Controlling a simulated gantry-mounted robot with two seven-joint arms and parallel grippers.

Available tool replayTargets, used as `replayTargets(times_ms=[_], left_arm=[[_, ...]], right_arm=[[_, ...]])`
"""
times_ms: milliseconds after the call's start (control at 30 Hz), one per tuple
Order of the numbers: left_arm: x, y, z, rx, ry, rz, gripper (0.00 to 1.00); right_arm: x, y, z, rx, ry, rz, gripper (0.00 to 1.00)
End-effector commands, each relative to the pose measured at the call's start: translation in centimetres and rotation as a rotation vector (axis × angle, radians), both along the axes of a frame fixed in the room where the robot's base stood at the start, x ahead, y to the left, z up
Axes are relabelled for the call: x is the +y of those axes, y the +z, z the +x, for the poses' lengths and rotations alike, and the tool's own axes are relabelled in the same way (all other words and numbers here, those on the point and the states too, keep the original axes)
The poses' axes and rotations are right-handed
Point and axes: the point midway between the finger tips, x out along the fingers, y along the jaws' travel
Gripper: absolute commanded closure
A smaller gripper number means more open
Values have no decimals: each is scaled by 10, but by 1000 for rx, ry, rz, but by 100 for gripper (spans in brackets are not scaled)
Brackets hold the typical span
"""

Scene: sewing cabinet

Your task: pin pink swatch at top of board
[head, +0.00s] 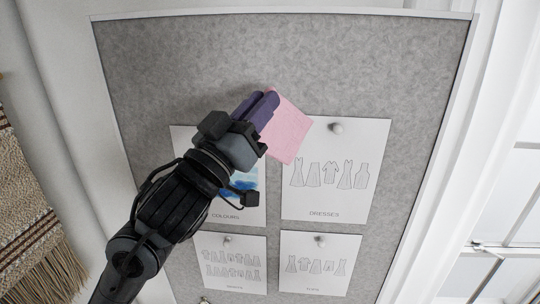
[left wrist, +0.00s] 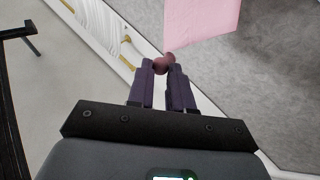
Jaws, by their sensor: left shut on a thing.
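My left gripper (head: 264,103) is in front of the grey board (head: 290,55), above the printed sheets. In the left wrist view its fingers (left wrist: 164,72) are shut on a small dark-red pin (left wrist: 162,64). The pink swatch (head: 287,130) is at the fingertips in the head view, tilted, with a corner near them. It overlaps the upper edge of the DRESSES sheet. The swatch also shows in the left wrist view (left wrist: 200,17), beyond the pin. I cannot tell whether the pin's tip is in the swatch or the board. My right gripper is out of view.
The COLOURS sheet (head: 250,210) is partly behind my left arm. Two smaller sheets (head: 320,262) (head: 232,258) hang below. The upper part of the board is bare. A woven hanging (head: 25,210) is at left, a window at right.

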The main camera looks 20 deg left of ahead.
Motion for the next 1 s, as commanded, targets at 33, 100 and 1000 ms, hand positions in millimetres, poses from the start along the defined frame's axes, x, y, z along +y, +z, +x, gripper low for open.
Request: replayTargets(times_ms=[33, 100, 1000], left_arm=[[2, 23, -8, -11, -7, -13, 100], [4, 44, -17, -14, -16, -30, 100], [17, 94, -10, -18, -43, -75, 100]], right_arm=[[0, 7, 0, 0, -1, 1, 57], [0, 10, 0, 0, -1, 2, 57], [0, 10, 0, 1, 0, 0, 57]])
